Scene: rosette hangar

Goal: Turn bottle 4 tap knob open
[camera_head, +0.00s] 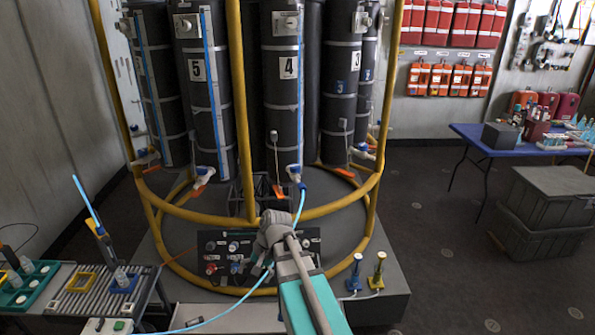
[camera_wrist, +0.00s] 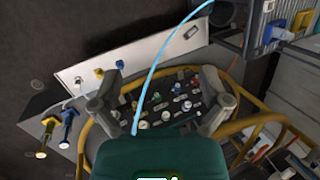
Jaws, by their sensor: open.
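Bottle 4 (camera_head: 283,105) is a tall dark cylinder with a white "4" label, upright in the yellow frame in the head view. Its white and blue tap (camera_head: 294,174) is low on the front, with a light-blue hose running down from it. An orange piece (camera_head: 279,190) shows just below left of the tap; I cannot tell if it is the knob. My gripper (camera_head: 262,262) is below and in front of the tap, apart from it, over the knob panel. In the wrist view, my gripper (camera_wrist: 160,98) is open and empty, and I cannot make out bottle 4's tap.
A yellow tubular frame (camera_head: 320,210) rings the bottles, with a post left of bottle 4. A dark panel (camera_head: 210,262) with several coloured knobs lies below. The blue hose crosses near my arm. Blue and yellow fittings (camera_head: 378,268) stand at right. Open floor lies further right.

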